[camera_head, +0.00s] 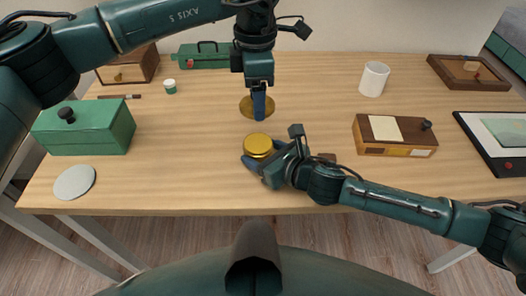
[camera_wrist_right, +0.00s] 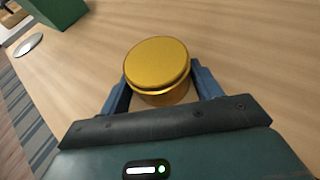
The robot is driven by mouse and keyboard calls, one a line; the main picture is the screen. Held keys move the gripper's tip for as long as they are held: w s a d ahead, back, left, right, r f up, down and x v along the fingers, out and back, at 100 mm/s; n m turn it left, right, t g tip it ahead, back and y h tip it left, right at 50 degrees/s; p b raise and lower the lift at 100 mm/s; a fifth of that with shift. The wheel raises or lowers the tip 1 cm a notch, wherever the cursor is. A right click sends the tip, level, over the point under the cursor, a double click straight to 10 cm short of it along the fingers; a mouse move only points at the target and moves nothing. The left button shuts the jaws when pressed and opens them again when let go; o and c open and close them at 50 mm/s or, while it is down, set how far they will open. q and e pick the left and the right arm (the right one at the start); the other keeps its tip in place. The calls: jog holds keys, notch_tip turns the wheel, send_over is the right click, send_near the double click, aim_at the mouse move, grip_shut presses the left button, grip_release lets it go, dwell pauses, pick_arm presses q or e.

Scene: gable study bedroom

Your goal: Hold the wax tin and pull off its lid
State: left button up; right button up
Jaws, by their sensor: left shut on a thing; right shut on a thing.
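The wax tin (camera_head: 258,145) is a short round gold tin near the front middle of the table. My right gripper (camera_head: 261,157) is shut on it from the sides. In the right wrist view the tin (camera_wrist_right: 157,75) stands between the two blue fingers, its round gold top facing up. My left gripper (camera_head: 259,115) points down from above, behind the tin. It is shut on a flat gold disc (camera_head: 246,106), which looks like the lid and is apart from the tin. The finger hides the disc's middle.
A green box (camera_head: 85,135) and a pale disc (camera_head: 75,181) lie at left. A wooden box (camera_head: 395,145) with a card is at right. A white mug (camera_head: 373,79), a small jar (camera_head: 170,86) and a green case (camera_head: 203,58) stand further back. The table between is mostly clear.

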jog(key=o, duration=1.2)
jog(key=v, duration=1.2)
jog(key=shift+d, duration=0.1)
